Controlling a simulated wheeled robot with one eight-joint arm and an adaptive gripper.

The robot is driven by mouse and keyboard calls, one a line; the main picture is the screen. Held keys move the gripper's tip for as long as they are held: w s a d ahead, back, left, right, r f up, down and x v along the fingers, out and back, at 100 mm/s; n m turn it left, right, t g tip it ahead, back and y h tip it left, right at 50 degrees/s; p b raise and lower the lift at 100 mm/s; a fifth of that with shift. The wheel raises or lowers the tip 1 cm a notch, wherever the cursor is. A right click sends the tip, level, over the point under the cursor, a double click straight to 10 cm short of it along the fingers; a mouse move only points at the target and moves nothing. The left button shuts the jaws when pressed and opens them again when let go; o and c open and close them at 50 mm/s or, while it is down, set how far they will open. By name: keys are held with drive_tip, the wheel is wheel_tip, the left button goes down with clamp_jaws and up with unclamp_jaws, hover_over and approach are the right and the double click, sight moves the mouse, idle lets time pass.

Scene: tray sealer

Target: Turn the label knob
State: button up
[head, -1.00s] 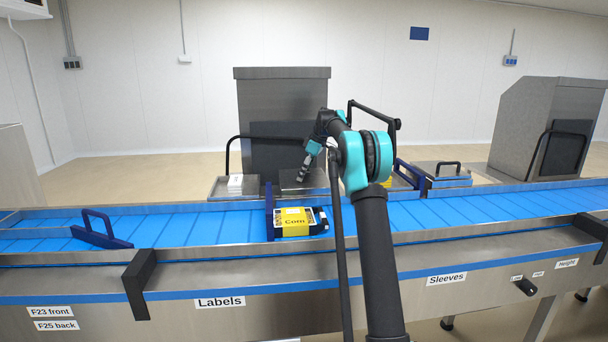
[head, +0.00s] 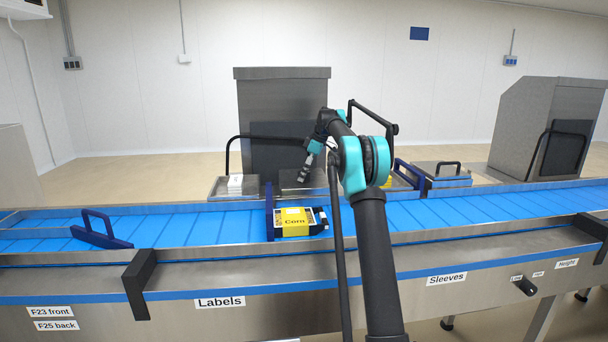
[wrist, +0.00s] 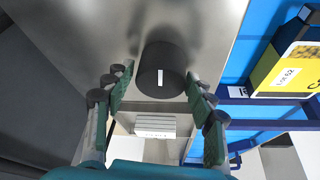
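A black round knob (wrist: 163,72) with a short white mark stands out from a bare metal surface in the wrist view. My gripper (wrist: 158,90) is open, with one green-padded finger to the left of the knob and one to the right. Gaps show between the fingers and the knob, and I see no contact. In the head view my gripper (head: 304,170) is over the metal plate behind the conveyor. The knob is not discernible there.
A white stack (wrist: 155,125) lies close below the knob in the wrist view. A yellow Corn pack (head: 297,222) sits on the blue conveyor (head: 180,229) beside a blue upright guide (head: 269,211). A tall metal cabinet (head: 282,95) stands behind my gripper.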

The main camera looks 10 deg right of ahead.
drive_tip(key=shift+o, duration=0.6)
drive_tip(key=v, duration=1.2)
